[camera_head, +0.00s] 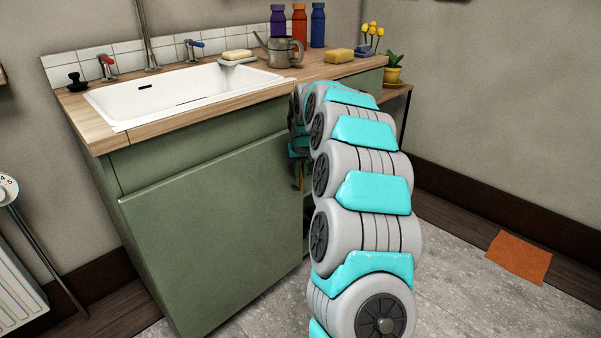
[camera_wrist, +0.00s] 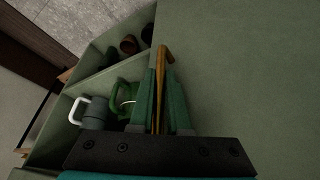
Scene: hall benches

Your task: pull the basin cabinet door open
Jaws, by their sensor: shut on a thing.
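The basin cabinet (camera_head: 160,170) is green with a wooden top and a white basin. Its flat green door (camera_head: 215,235) fills the front and also fills the right of the wrist view (camera_wrist: 250,80). A thin brass handle (camera_wrist: 160,60) is near the door's edge; part of it shows in the head view (camera_head: 299,176). My gripper (camera_wrist: 161,72) is shut on the handle, with a finger on each side. In the head view my arm hides most of the gripper. I cannot tell whether the door stands ajar.
Shelves beside the door edge hold a grey mug (camera_wrist: 92,112), a green mug (camera_wrist: 122,97) and brown items (camera_wrist: 130,44). A watering can (camera_head: 285,51) and several bottles stand on the top. A radiator (camera_head: 20,285) is at left. An orange cloth (camera_head: 519,257) lies on the floor.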

